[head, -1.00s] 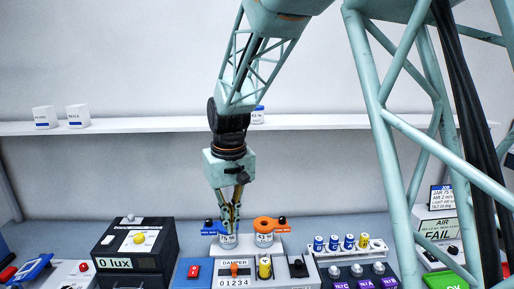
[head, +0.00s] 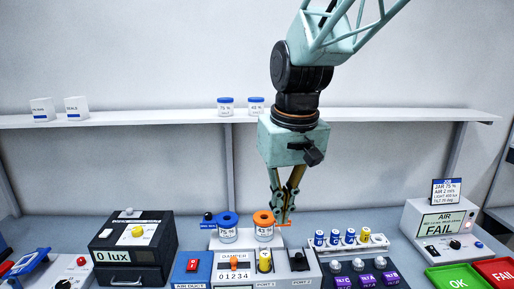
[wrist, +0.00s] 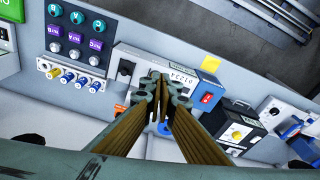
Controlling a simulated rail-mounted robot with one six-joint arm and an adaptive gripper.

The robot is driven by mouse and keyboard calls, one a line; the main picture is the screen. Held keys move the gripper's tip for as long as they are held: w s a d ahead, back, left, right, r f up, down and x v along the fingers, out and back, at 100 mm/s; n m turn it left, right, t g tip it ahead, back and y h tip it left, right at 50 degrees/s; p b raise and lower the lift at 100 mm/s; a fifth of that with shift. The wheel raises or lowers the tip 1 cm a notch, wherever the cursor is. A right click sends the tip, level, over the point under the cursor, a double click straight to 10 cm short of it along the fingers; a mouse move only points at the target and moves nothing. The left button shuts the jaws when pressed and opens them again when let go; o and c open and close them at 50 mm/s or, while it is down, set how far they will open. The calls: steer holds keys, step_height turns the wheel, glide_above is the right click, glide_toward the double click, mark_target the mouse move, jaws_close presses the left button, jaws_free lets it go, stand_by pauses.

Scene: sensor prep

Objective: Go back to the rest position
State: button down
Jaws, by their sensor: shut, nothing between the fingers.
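My gripper (head: 283,218) is shut and empty. In the head view it points down just above and right of the jar with the orange collar (head: 264,227), and overlaps that collar's handle in the picture; I cannot tell whether they touch. A jar with a blue collar (head: 228,230) stands to its left, marked 75 %. In the wrist view the shut fingers (wrist: 162,92) fill the middle and hide most of the jars.
A damper panel (head: 236,263) is in front of the jars. A rack of small vials (head: 347,243) is on the right, a black lux box (head: 131,250) on the left. An AIR box reading FAIL (head: 440,225) stands far right. The shelf (head: 170,120) runs behind, holding two blue-lidded jars (head: 240,105).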

steer(key=s+d+m+b, duration=0.1)
steer(key=s+d+b, duration=0.1)
steer(key=s+d, duration=0.3)
steer(key=s+d+f+m+t+b, duration=0.1)
steer(key=s+d, duration=0.4)
steer(key=s, duration=0.9)
steer(key=s+d+f+m+t+b, duration=0.1)
steer(key=s+d+b, duration=0.2)
steer(key=s, duration=0.6)
steer(key=shift+s+d+h, duration=0.2)
steer(key=shift+d+h, duration=0.1)
steer(key=shift+d, duration=0.85)
